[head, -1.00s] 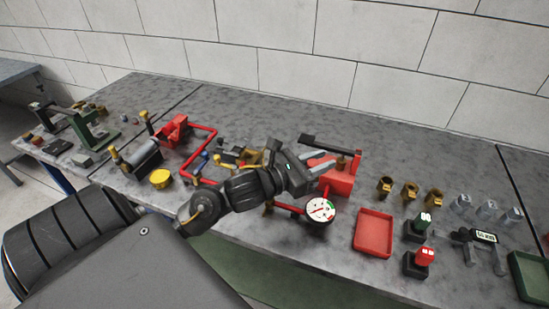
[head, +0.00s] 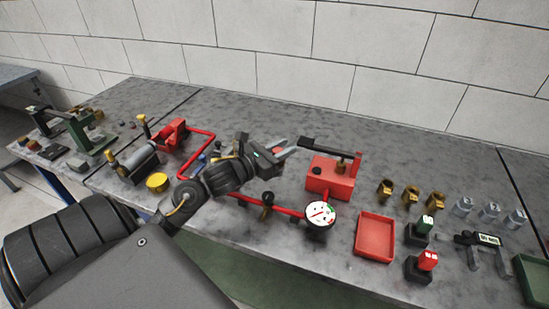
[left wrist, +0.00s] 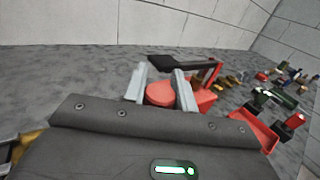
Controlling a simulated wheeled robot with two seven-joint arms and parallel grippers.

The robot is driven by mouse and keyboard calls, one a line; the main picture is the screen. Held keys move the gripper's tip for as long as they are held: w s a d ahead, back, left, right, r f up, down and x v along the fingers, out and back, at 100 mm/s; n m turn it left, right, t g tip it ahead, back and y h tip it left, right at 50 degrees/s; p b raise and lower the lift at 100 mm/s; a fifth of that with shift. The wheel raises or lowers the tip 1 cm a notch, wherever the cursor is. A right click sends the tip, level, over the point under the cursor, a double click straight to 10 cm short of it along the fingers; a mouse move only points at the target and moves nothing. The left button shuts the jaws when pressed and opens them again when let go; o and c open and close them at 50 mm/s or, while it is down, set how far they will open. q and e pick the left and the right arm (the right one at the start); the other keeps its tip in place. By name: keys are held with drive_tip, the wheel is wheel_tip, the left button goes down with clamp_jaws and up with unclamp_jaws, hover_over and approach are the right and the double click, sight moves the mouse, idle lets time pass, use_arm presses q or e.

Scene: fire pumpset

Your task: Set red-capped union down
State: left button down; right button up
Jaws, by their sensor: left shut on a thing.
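My left gripper (head: 284,148) is above the bench, just left of the red hand pump (head: 330,181). In the left wrist view its two grey fingers (left wrist: 160,86) are closed on the red-capped union, whose round red cap (left wrist: 160,95) shows between them. The rest of the union is hidden by the gripper body. In the head view only a sliver of red shows at the fingers. I cannot tell whether the union touches the bench. My right gripper is not in view.
A gauge (head: 320,213) on red piping stands in front of the pump. A red tray (head: 375,237), brass fittings (head: 410,193), grey fittings (head: 489,211) and a green tray (head: 533,275) are to the right. Bare bench (head: 250,115) lies behind the gripper.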

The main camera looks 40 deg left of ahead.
use_arm(q)
drive_tip(key=a+f, duration=0.1)
drive_tip(key=f, duration=0.1)
drive_tip(key=a+f+p, duration=0.1)
drive_tip(key=f, duration=0.1)
drive_tip(key=a+f, duration=0.1)
drive_tip(key=f, duration=0.1)
drive_tip(key=shift+w+f+p, duration=0.1)
drive_tip(key=shift+w+p, duration=0.05)
drive_tip(key=shift+p, duration=0.25)
drive_tip(key=shift+f, duration=0.2)
drive_tip(key=shift+f, duration=0.1)
drive_tip(key=shift+f, duration=0.1)
drive_tip(key=c, duration=1.1)
unclamp_jaws()
